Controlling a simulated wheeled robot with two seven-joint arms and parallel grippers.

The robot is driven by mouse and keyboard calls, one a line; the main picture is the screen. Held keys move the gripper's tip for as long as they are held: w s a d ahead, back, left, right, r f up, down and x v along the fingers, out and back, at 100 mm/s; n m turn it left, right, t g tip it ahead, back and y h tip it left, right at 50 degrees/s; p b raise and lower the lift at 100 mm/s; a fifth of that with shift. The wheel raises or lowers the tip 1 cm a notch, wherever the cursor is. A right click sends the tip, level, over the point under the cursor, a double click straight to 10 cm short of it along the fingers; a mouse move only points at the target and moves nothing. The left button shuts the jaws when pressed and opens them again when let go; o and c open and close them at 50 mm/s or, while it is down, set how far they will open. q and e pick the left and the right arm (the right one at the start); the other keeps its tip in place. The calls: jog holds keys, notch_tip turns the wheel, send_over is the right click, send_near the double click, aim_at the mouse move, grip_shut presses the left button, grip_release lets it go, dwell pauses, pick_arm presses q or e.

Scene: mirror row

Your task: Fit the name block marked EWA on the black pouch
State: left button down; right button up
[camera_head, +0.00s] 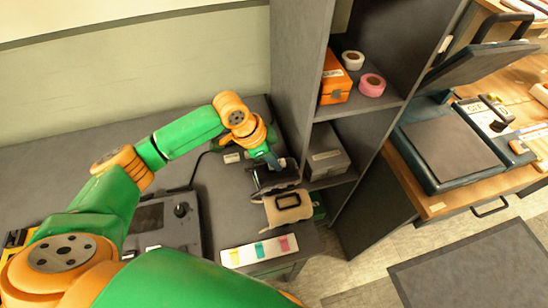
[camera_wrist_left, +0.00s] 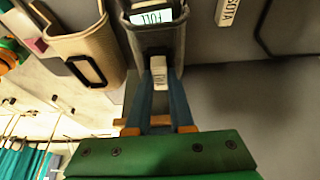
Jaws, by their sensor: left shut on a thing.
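My left gripper (camera_head: 273,165) is shut on a small whitish name block (camera_wrist_left: 158,72), which shows between its fingertips (camera_wrist_left: 161,88) in the left wrist view. The lettering on the block is too blurred to read. The black pouch (camera_head: 279,180) is just below the gripper in the head view. In the left wrist view the pouch (camera_wrist_left: 137,42) stands open, with a card marked FULL inside. The block lies in front of its face; I cannot tell whether they touch or whether a holder is behind it. My right gripper is not in view.
A beige pouch (camera_head: 283,213) with an empty-looking dark frame is beside the black one. A white strip (camera_head: 242,256) with coloured pieces lies at the table's front. Another name block (camera_wrist_left: 228,11) lies at the upper right. A grey shelf unit (camera_head: 296,95) stands close right.

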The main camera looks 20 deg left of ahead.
pick_arm(q)
jog(key=shift+f, duration=0.1)
jog(key=c, duration=0.7)
grip_release()
jog(key=v, duration=0.7)
